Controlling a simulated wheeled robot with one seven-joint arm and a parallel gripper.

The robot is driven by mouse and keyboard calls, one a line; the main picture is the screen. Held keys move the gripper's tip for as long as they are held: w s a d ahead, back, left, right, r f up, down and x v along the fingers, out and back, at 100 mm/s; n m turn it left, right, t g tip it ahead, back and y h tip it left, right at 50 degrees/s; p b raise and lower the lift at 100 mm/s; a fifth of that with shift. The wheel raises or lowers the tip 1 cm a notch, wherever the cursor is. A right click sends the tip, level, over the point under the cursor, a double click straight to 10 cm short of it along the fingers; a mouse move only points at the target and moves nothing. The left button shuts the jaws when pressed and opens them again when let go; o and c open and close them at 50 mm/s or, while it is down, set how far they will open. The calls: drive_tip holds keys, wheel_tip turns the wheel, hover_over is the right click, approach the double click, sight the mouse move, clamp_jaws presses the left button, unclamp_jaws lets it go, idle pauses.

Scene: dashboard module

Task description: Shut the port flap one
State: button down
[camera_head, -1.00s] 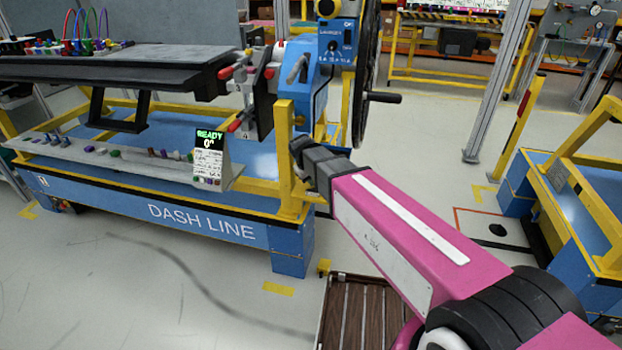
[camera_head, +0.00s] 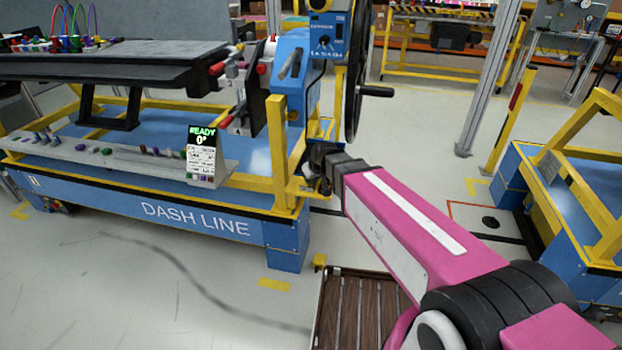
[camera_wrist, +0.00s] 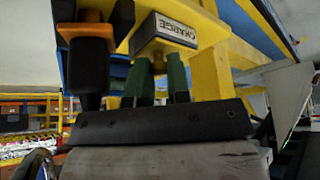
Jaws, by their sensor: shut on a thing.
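My gripper (camera_wrist: 160,82) shows in the wrist view as two green fingers reaching up to a yellow part with a white CHARGE label (camera_wrist: 176,28). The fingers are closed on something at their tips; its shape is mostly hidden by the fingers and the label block. In the head view my gripper (camera_head: 316,165) is dark and small, beside the yellow post (camera_head: 279,150) at the right end of the DASH LINE stand. I cannot make out port flap one in either view.
A black handle or plug (camera_wrist: 88,80) hangs from an orange piece just left of the fingers. The dark dashboard module (camera_head: 120,65) is on the stand (camera_head: 200,222), with a READY display (camera_head: 202,150) in front. A blue crank unit (camera_head: 292,75) stands behind.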

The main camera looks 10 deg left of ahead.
drive_tip(key=shift+f, duration=0.1)
drive_tip(key=c, duration=1.1)
unclamp_jaws()
drive_tip(key=v, duration=1.1)
